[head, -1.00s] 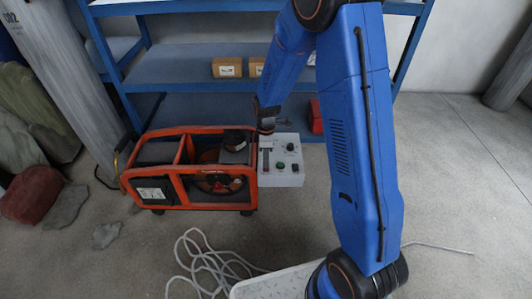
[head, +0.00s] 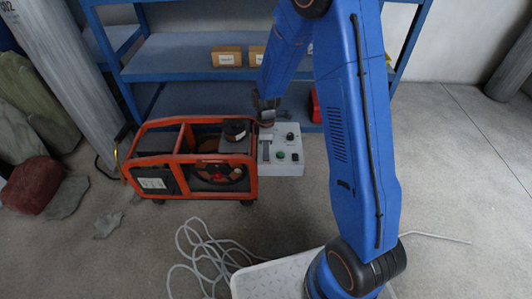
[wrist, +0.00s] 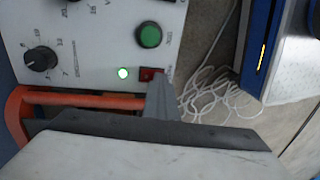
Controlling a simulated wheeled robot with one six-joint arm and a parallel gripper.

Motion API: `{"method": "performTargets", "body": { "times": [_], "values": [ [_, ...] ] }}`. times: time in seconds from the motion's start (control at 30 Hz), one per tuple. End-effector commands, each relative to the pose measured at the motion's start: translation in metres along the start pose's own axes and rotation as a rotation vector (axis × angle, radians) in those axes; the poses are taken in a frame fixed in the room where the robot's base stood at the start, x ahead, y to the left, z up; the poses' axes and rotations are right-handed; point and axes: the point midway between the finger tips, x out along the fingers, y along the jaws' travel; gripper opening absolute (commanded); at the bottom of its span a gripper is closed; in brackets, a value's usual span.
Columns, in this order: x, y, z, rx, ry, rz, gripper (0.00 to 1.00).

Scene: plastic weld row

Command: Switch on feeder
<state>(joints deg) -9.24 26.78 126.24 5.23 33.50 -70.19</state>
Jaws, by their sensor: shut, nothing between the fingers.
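The feeder (head: 150,160) is an orange-framed unit on the floor with a dark reel inside and a pale control panel (head: 285,168) on its right side. A small display (head: 153,184) on its front shows bright digits. In the wrist view, the panel (wrist: 90,45) has a small red rocker switch (wrist: 150,74), a lit green lamp (wrist: 122,73), a green button (wrist: 148,35) and a black knob (wrist: 40,58). My gripper (head: 265,119) is shut and empty at the panel. Its fingertip (wrist: 160,92) overlaps the red switch's lower edge; I cannot tell whether it touches.
A blue shelf (head: 190,73) with cardboard boxes (head: 227,56) stands behind. A loose white cable (head: 205,255) lies on the floor in front. Grey cylinders and a red-brown sack (head: 32,185) are at left.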

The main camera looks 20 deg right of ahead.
Motion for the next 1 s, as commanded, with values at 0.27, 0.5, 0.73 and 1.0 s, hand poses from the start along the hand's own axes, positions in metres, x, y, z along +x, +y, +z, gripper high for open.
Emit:
{"method": "performTargets", "body": {
  "times": [0.27, 0.5, 0.73, 1.0],
  "values": [
    [-0.003, 0.011, 0.001, 0.001, 0.0, 0.002, 0.0],
    [-0.004, 0.014, 0.0, 0.0, 0.0, 0.001, 0.0],
    [-0.006, 0.014, 0.0, 0.0, 0.0, 0.002, 0.0],
    [-0.04, 0.013, -0.011, 0.0, 0.002, 0.005, 0.0]
  ]
}}
